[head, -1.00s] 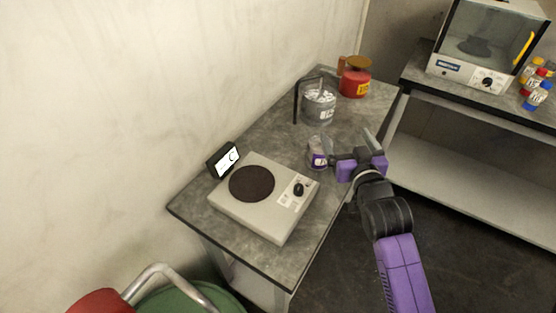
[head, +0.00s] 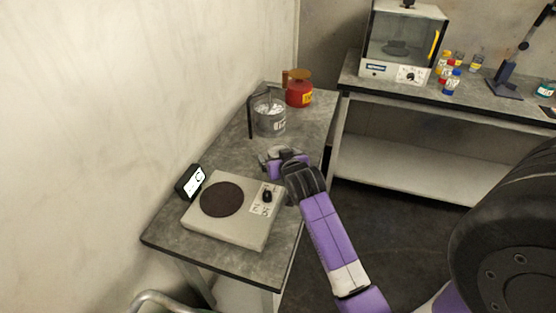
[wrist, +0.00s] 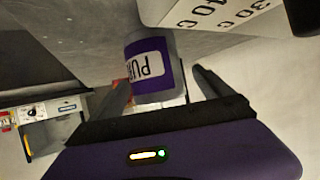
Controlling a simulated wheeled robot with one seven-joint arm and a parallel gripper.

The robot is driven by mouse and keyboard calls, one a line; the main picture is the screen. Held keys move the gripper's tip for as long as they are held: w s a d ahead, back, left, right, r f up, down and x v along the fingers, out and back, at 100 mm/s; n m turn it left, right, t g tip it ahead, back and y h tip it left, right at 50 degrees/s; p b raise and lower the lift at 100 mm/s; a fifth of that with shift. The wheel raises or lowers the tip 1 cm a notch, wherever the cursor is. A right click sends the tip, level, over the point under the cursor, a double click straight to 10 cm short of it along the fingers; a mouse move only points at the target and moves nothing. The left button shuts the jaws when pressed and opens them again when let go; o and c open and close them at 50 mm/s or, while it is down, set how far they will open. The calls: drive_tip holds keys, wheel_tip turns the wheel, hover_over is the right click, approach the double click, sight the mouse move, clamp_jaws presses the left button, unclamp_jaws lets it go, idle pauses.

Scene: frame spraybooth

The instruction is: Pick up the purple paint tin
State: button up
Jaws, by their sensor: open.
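The purple paint tin (wrist: 149,68) has a grey body with a purple band and a white label reading "PU". In the wrist view it lies between the two fingers of my gripper (wrist: 160,84), with one finger on each side. The fingers are open, and I cannot tell whether either touches the tin. In the head view my gripper (head: 272,157) is low over the right side of the grey bench (head: 222,158), behind the hot plate. It hides most or all of the tin there.
The hot plate (head: 238,228) stands close in front, with a small display (head: 189,182) to its left. A second bench (head: 400,163) holds a glass-fronted machine (head: 402,45) and several small bottles.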

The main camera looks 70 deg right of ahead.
drive_tip(key=shift+x, duration=1.85)
drive_tip(key=shift+d, duration=0.1)
drive_tip(key=shift+c, duration=0.4)
drive_tip(key=shift+r, duration=0.1)
drive_tip(key=c, duration=1.8)
